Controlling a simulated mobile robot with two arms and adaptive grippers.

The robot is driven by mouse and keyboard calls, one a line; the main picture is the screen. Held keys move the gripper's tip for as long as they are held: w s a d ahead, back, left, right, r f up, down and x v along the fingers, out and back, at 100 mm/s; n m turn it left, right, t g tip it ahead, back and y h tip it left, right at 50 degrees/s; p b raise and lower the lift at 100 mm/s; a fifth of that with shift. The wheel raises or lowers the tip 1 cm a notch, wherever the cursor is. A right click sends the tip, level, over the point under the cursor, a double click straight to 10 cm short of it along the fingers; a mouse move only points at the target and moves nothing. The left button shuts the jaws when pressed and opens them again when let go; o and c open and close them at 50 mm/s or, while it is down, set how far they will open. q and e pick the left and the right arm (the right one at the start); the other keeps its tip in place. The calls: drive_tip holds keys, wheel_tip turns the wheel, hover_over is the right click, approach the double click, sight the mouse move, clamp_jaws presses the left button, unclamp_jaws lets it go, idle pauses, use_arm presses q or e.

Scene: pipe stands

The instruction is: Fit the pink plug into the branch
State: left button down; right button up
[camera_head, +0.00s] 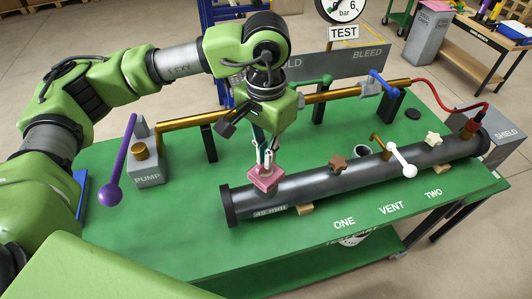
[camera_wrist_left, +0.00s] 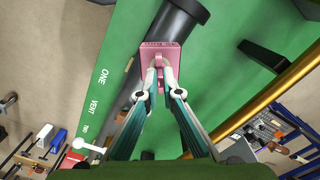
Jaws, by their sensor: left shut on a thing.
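The pink plug (camera_head: 263,178) is a square block with a raised grip, held over the left part of the dark grey pipe (camera_head: 300,187). My left gripper (camera_head: 266,160) is shut on its grip from above. In the left wrist view the plug (camera_wrist_left: 160,54) sits between the fingertips (camera_wrist_left: 160,85), with the pipe (camera_wrist_left: 181,20) beneath and beyond it. I cannot tell whether the plug touches the pipe. My right gripper is not in view.
A brown knob (camera_head: 338,164), a white lever (camera_head: 402,160) and a cream star knob (camera_head: 433,139) stand along the pipe. A copper pipe (camera_head: 320,97) runs behind. The pump (camera_head: 147,165) with its purple lever (camera_head: 112,190) is at left. The green table's front left (camera_head: 170,235) is clear.

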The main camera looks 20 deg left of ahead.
use_arm(q)
drive_tip(key=shift+f+b, duration=0.35)
drive_tip(key=shift+f, duration=0.05)
drive_tip(key=c, duration=2.2)
unclamp_jaws()
drive_tip(key=shift+o, duration=0.2)
drive_tip(key=shift+r+p, duration=1.1)
drive_tip(key=shift+r, duration=1.4)
drive_tip(key=shift+r, duration=0.1)
